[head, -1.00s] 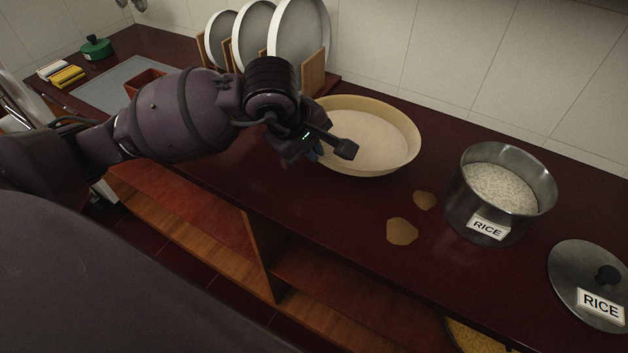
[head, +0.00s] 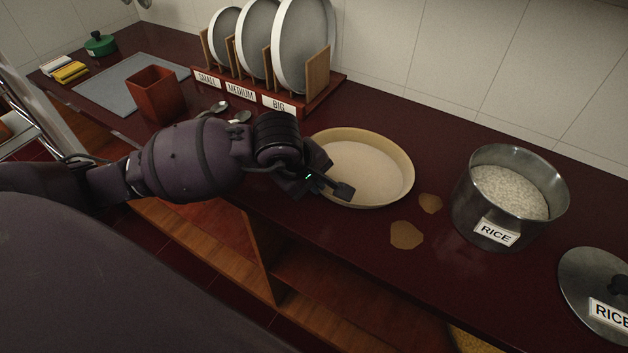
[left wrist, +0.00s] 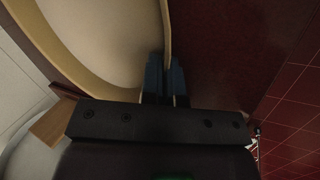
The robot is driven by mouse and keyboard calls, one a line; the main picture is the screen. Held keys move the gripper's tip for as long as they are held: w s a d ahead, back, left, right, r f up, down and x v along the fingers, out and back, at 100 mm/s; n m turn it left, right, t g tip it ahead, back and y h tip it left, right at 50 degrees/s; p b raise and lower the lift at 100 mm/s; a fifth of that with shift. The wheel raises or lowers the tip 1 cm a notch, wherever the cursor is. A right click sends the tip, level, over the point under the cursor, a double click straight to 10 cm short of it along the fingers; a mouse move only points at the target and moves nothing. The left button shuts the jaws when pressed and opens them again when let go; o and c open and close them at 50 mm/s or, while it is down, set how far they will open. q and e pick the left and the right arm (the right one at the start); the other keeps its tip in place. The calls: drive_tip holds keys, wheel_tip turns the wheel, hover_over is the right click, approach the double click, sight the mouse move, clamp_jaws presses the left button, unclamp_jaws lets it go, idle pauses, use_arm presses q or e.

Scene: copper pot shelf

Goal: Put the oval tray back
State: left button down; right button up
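The oval tray (head: 362,170) is a shallow cream dish with a tan rim, at the middle of the dark red counter in the head view. It looks level and empty. My left gripper (head: 322,184) is at its near left edge. In the left wrist view the blue fingers of the left gripper (left wrist: 166,80) stand close on both sides of the rim of the oval tray (left wrist: 105,35), shut on it. I cannot tell whether the tray's underside touches the counter. My right gripper is not in view.
A plate rack (head: 243,93) labelled SMALL, MEDIUM, BIG holds three plates at the back. A rice pot (head: 485,215) and its lid (head: 585,280) stand right. Two brown spots (head: 407,235) lie in front of the tray. A red-brown container (head: 155,95) and grey mat (head: 115,82) are left.

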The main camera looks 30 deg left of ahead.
use_arm(q)
drive_tip(key=shift+f, duration=0.15)
drive_tip(key=c, duration=1.4)
unclamp_jaws()
drive_tip(key=shift+o, duration=0.2)
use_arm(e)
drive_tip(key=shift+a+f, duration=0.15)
use_arm(q)
drive_tip(key=shift+s+a+r, duration=0.1)
drive_tip(key=shift+r, duration=0.5)
drive_tip(key=p+v, duration=0.2)
drive_tip(key=v, duration=0.9)
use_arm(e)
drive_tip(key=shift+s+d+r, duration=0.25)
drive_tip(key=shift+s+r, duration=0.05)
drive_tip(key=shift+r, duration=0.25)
